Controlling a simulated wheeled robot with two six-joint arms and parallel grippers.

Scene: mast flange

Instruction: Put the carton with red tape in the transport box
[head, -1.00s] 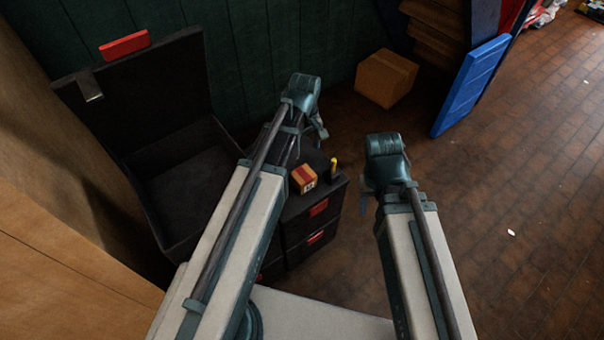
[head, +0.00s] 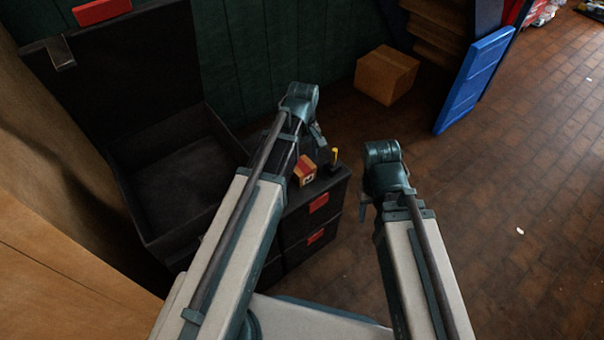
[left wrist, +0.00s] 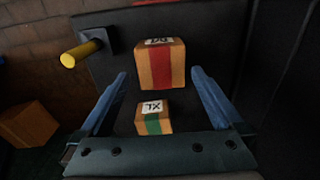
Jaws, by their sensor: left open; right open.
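The carton with red tape (head: 304,172) stands on a black drawer cabinet (head: 298,212), partly behind my left arm in the head view. The left wrist view shows this carton (left wrist: 161,64) with its red band and white label, just beyond the open fingers of my left gripper (left wrist: 159,76). In the head view my left gripper (head: 315,138) is above the cabinet top, open and empty. My right gripper (head: 366,205) is open and empty, right of the cabinet. A black box with a raised lid, apparently the transport box (head: 178,185), stands open at left; its visible floor looks empty.
A smaller carton with green tape (left wrist: 152,120) lies nearer, between my left fingers. A yellow-ended peg (head: 335,155) stands on the cabinet right of the red-taped carton. A cardboard box (head: 386,75) and a blue panel (head: 473,83) are farther back. Floor at right is mostly clear.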

